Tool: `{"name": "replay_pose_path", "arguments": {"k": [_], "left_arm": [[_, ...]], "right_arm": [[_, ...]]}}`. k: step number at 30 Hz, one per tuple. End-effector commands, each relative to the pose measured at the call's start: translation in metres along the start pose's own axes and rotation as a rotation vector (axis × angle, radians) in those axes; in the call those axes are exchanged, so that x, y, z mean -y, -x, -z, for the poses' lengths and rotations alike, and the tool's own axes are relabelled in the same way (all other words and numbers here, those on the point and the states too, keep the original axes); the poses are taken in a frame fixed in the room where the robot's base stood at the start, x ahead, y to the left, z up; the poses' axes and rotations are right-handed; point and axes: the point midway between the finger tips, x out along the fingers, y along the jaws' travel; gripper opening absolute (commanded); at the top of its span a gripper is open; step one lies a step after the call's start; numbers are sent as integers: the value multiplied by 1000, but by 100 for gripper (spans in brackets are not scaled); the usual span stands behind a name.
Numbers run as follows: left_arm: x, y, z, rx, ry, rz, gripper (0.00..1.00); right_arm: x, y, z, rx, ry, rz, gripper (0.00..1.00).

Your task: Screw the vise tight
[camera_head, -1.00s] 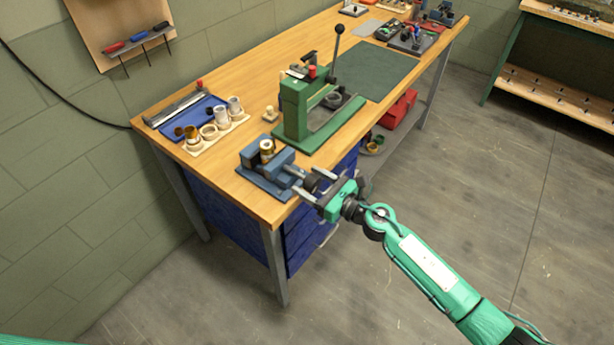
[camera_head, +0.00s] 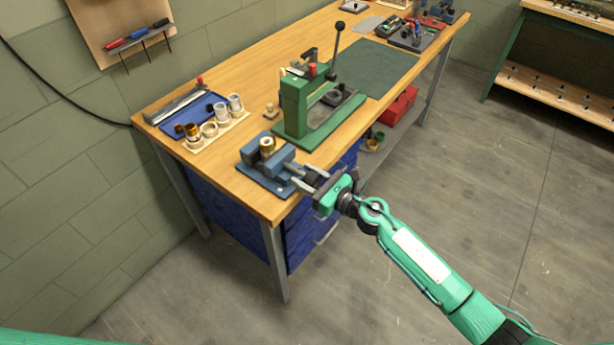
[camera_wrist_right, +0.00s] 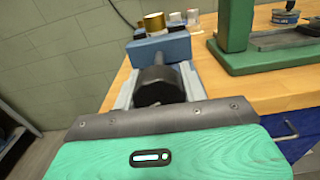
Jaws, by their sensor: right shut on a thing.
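The blue-grey vise (camera_head: 258,178) sits on the bench's near corner. A brass cylinder (camera_head: 267,143) stands upright at its jaws; it also shows in the right wrist view (camera_wrist_right: 154,22). The vise's dark screw knob (camera_wrist_right: 157,85) faces my right gripper, with the screw running from it into the blue jaw block (camera_wrist_right: 160,48). My right gripper (camera_head: 301,179) is at the vise's front end, shut on the knob, with one grey finger on each side of it. The exact finger contact is partly hidden. My left gripper is not in view.
A green press (camera_head: 296,108) stands just beyond the vise. A holder with several cups (camera_head: 212,130) and a blue tray (camera_head: 190,116) lie to the left. A dark green mat (camera_head: 376,68) lies farther back. The floor right of the bench is clear.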

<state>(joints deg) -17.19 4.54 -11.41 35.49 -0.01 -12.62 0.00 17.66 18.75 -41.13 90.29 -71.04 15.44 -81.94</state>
Motion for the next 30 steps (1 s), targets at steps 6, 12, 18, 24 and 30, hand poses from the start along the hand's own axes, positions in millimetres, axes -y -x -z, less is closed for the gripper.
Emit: {"name": "replay_pose_path", "arguments": {"k": [6, 12, 18, 24, 30], "left_arm": [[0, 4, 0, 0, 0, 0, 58], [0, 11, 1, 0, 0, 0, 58], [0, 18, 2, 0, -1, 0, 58], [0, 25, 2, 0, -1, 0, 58], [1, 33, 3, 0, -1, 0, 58]], "right_arm": [[0, 0, -1, 0, -98, 0, 20], [0, 0, -2, 0, -257, 0, 20], [-1, 0, -2, -1, -449, 0, 20], [-1, 0, -2, -1, -640, 0, 20], [-1, 0, -3, 0, -828, 1, 20]]}}
